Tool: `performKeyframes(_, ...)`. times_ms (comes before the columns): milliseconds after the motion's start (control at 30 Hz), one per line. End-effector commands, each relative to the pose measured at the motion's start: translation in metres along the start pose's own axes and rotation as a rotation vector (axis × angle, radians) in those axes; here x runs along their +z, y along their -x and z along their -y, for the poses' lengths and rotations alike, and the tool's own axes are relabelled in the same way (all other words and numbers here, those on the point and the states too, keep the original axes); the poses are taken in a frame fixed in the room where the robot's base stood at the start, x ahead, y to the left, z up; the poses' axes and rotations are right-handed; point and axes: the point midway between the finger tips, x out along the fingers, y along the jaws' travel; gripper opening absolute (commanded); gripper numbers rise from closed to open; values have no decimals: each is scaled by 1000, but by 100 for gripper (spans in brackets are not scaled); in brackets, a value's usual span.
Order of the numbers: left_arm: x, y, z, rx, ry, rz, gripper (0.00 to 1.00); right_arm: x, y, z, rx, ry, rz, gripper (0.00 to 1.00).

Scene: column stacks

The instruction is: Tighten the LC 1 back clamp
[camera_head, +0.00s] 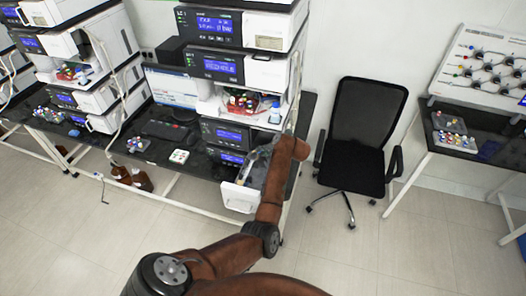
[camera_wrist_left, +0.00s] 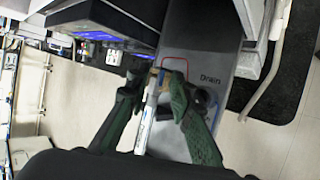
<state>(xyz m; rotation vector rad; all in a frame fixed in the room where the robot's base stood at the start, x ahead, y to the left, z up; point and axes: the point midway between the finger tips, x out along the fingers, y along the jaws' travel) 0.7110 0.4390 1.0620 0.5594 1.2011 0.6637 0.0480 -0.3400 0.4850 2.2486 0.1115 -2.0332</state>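The pulled-out column drawer (camera_head: 240,197) of the right-hand LC stack is at the centre of the head view. In the left wrist view its grey floor (camera_wrist_left: 205,55) carries a red outline and the word "Drain". A pale column (camera_wrist_left: 148,115) with a tan fitting at its upper end runs along the drawer. My left gripper (camera_wrist_left: 155,84) is at this end, its green fingers apart on either side. The right finger overlaps the fitting in the picture; a gap shows beside the left finger. Contact and the clamp itself are unclear. My right gripper is not in view.
Stacked LC modules (camera_head: 216,65) rise above and behind the drawer. A black office chair (camera_head: 360,140) stands to the right. A keyboard (camera_head: 165,130) and a vial tray (camera_head: 138,145) lie on the bench to the left. The floor in front is clear.

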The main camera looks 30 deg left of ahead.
Motion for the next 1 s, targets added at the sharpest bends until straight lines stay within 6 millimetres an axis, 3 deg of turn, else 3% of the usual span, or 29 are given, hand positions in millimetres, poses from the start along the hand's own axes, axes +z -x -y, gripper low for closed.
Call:
performKeyframes(133,1,1,1,0,-1,1,19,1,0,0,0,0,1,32)
performKeyframes(400,1,1,1,0,-1,2,1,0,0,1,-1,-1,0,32)
performKeyframes(1000,1,2,-2,-31,12,0,0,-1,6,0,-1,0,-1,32)
